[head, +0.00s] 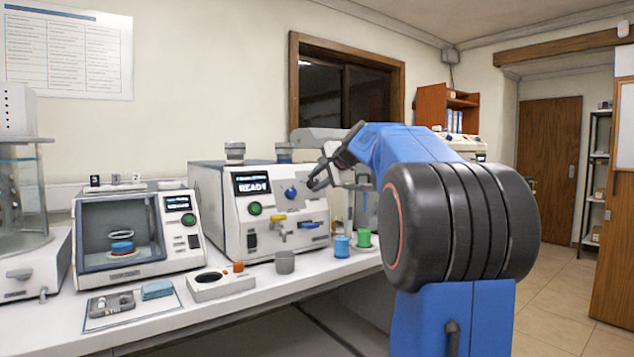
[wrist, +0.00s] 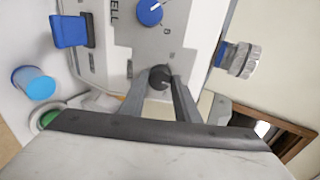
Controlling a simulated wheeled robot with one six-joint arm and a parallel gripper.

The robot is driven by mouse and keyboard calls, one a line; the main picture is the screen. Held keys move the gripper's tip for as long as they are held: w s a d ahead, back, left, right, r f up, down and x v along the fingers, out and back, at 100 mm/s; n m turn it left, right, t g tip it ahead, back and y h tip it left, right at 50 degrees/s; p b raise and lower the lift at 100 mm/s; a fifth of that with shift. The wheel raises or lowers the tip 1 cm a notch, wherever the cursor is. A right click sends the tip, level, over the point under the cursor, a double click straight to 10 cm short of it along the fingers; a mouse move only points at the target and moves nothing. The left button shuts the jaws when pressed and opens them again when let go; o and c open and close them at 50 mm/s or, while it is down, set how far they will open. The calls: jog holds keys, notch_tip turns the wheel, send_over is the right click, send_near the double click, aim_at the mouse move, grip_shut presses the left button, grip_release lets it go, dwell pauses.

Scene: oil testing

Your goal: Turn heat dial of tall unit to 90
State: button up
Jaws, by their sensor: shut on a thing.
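The white unit (head: 238,240) with the READY display stands on the bench, left of my arm. In the wrist view its front panel (wrist: 125,65) carries a round dark dial (wrist: 160,76) and a blue dial (wrist: 149,11). The blue dial (head: 291,193) also shows in the head view. My gripper (wrist: 160,82) is shut on the dark dial, a finger on each side. In the head view my gripper (head: 318,178) is at the panel's right side and covers the dark dial. I cannot read the dial's setting.
A blue cup (head: 342,247) and a green cup (head: 364,238) stand below my arm. A grey cup (head: 284,262) stands before the unit. A blue handle (wrist: 70,31) sticks out near my gripper. A smaller tester (head: 134,240) stands left.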

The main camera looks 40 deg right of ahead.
jog(key=m, duration=0.6)
jog(key=shift+f+y, duration=0.1)
jog(key=shift+y, duration=0.2)
jog(key=m, duration=0.5)
jog(key=shift+f, duration=0.1)
dwell(0.3)
jog(key=o, duration=1)
jog(key=shift+o, duration=0.2)
jog(key=shift+s, duration=0.1)
jog(key=v, duration=1.7)
jog(key=shift+d+r, duration=0.3)
